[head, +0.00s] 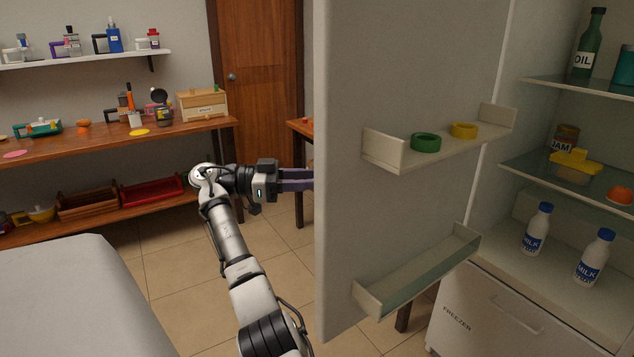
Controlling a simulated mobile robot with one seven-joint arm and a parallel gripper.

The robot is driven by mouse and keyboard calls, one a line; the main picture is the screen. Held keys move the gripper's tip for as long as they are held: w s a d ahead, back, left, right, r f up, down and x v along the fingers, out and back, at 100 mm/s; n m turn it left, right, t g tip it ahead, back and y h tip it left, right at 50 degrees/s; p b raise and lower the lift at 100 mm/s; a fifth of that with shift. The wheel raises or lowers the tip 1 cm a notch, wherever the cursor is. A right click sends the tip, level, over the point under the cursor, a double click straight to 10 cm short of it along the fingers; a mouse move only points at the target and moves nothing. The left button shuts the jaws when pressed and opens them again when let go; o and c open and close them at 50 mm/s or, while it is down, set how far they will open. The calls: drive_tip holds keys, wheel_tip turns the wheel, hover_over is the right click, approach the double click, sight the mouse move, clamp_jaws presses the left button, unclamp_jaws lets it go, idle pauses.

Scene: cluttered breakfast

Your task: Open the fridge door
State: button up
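The fridge door (400,70) stands wide open in the head view, with its inner side and two door shelves facing me. The fridge interior (520,210) shows at the right, with bottles and food on its shelves. My gripper (305,180) is at the left edge of the door, on its outer side. The purple fingers reach behind the door edge, and their tips are hidden. The door handle is hidden too, so I cannot tell whether the fingers hold it.
A green ring (426,142) and a yellow ring (464,130) sit on the upper door shelf. A wooden workbench (120,138) with clutter stands at the back left. A pale rounded surface (70,300) fills the lower left. Tiled floor (180,270) is bare between them.

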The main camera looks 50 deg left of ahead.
drive_tip(key=v, duration=0.4)
drive_tip(key=shift+s+a+b, duration=0.1)
drive_tip(key=shift+s+b, duration=0.05)
drive_tip(key=shift+b, duration=0.2)
